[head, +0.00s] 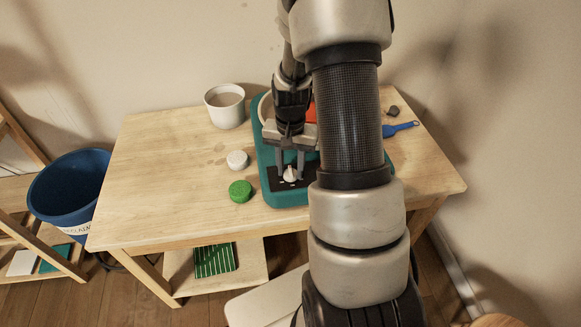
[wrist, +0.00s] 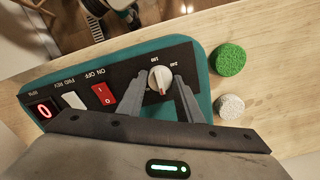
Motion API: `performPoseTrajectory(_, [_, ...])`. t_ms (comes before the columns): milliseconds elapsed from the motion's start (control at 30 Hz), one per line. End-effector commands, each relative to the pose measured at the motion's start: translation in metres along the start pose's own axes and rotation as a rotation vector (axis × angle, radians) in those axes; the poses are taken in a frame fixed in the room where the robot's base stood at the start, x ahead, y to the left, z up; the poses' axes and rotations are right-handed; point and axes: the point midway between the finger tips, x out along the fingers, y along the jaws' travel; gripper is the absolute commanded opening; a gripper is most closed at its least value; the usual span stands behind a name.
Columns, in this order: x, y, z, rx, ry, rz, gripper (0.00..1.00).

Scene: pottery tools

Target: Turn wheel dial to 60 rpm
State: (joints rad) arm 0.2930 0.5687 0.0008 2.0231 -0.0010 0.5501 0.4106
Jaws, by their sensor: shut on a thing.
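The wheel dial is a small white knob (wrist: 160,80) on the black panel of the teal pottery wheel (wrist: 197,59). It shows as a white knob (head: 290,174) in the head view. My gripper (head: 290,175) points down at the panel, its two fingers shut on the knob's sides. The fingers also show in the wrist view (wrist: 163,97). Labels 180 and 240 show beside the knob; other marks are hidden. The red display (wrist: 44,110) reads 0.
A red rocker switch (wrist: 104,97) and a white switch (wrist: 73,101) are on the panel. A green sponge (head: 240,191) and white sponge (head: 237,160) lie left of the wheel. A mug (head: 225,106) stands behind; a blue tool (head: 400,129) lies right. The table's left side is clear.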

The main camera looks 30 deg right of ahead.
Motion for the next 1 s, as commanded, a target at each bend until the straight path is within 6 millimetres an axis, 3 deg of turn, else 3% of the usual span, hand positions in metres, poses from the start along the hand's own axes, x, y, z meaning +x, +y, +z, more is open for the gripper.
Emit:
performPoseTrajectory(267, [-0.0006, -0.0003, -0.0002, 0.155, 0.001, 0.000, 0.10])
performPoseTrajectory(1000, [-0.0023, -0.0002, -0.0005, 0.806, 0.002, 0.000, 0.10])
